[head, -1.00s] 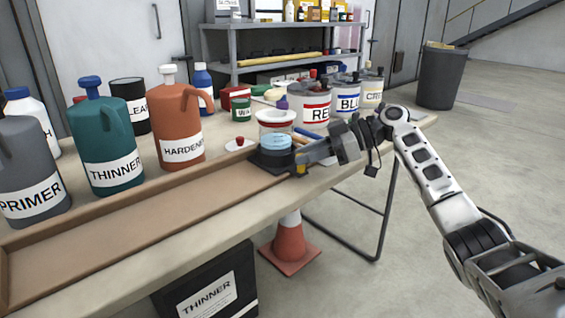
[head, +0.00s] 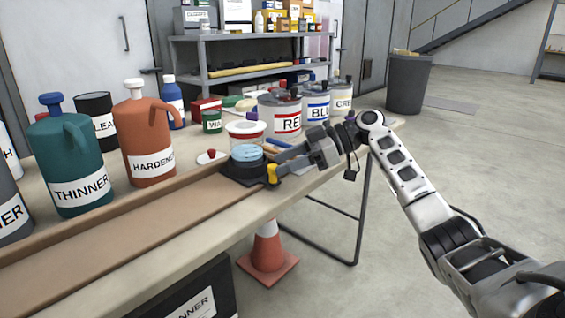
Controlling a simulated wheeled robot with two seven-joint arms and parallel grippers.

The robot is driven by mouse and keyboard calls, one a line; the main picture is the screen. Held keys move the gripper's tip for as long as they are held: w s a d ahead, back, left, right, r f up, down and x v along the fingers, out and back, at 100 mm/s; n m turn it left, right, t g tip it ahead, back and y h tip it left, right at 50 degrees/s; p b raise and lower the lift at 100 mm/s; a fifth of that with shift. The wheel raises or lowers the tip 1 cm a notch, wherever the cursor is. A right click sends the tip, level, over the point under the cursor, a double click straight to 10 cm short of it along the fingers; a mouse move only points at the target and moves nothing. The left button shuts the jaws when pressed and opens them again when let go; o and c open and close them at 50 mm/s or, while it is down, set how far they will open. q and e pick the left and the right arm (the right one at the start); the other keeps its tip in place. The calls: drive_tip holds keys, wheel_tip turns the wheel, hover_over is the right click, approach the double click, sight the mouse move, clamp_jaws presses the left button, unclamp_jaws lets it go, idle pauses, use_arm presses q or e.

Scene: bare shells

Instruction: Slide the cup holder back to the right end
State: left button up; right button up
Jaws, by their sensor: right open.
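The cup holder (head: 238,180) is a low black block at the right end of the long brown wooden tray (head: 120,225). I cannot tell whether a finger touches the holder. The gripper partly hides the tray's right end. My left gripper is not in view.
Behind the tray stand a teal thinner jug (head: 65,165), an orange hardener jug (head: 146,140) and several paint cans, including a red-labelled one (head: 281,115). A white lid (head: 211,157) lies close behind the holder. The tray left of the holder is empty.

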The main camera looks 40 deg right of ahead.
use_arm(q)
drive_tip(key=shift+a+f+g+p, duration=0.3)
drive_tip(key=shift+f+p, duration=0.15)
drive_tip(key=shift+p, duration=0.15)
use_arm(e)
drive_tip(key=v, duration=1.4)
drive_tip(key=shift+d+r, duration=0.15)
drive_tip(key=shift+d, duration=0.15)
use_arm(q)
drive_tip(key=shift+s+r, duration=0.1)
use_arm(e)
drive_tip(key=shift+s, duration=0.1)
